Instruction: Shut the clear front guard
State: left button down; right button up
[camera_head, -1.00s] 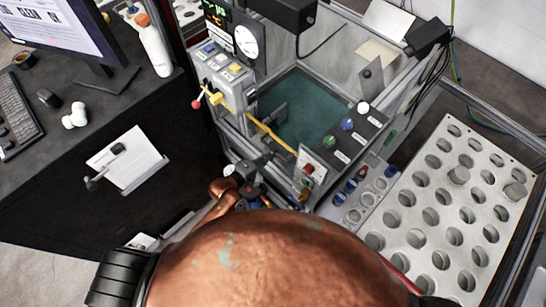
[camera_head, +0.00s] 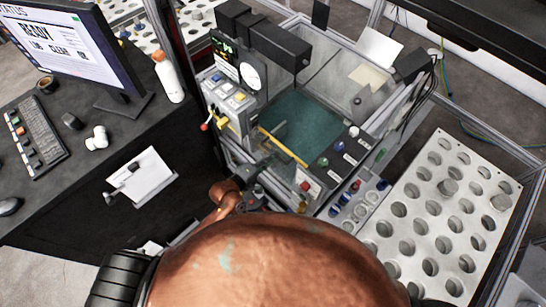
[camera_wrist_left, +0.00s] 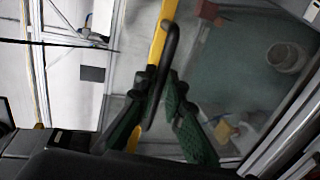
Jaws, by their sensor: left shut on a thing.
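The clear front guard shows by its yellow edge strip (camera_head: 283,147) at the front of the machine, before the teal work floor (camera_head: 305,120). In the left wrist view the yellow strip (camera_wrist_left: 161,30) carries a black bar handle (camera_wrist_left: 168,50). My left gripper (camera_wrist_left: 167,95) has its dark green ribbed fingers shut on this handle. In the head view the left gripper (camera_head: 262,168) is small and dark at the yellow strip, partly hidden by my copper-coloured arm. The clear pane is hard to make out. My right gripper is not in view.
A control box with coloured buttons (camera_head: 230,100) stands left of the opening. A panel with a red button (camera_head: 306,185) is to its right. A perforated white plate (camera_head: 440,215) lies further right. A desk with a monitor (camera_head: 70,45) and bottle (camera_head: 168,75) is at left.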

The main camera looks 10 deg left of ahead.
pick_arm(q)
jog(key=shift+w+r, duration=0.1)
jog(key=shift+r, duration=0.2)
jog(key=c, duration=2.3)
grip_release()
jog(key=v, duration=1.2)
jog(key=shift+f, duration=0.15)
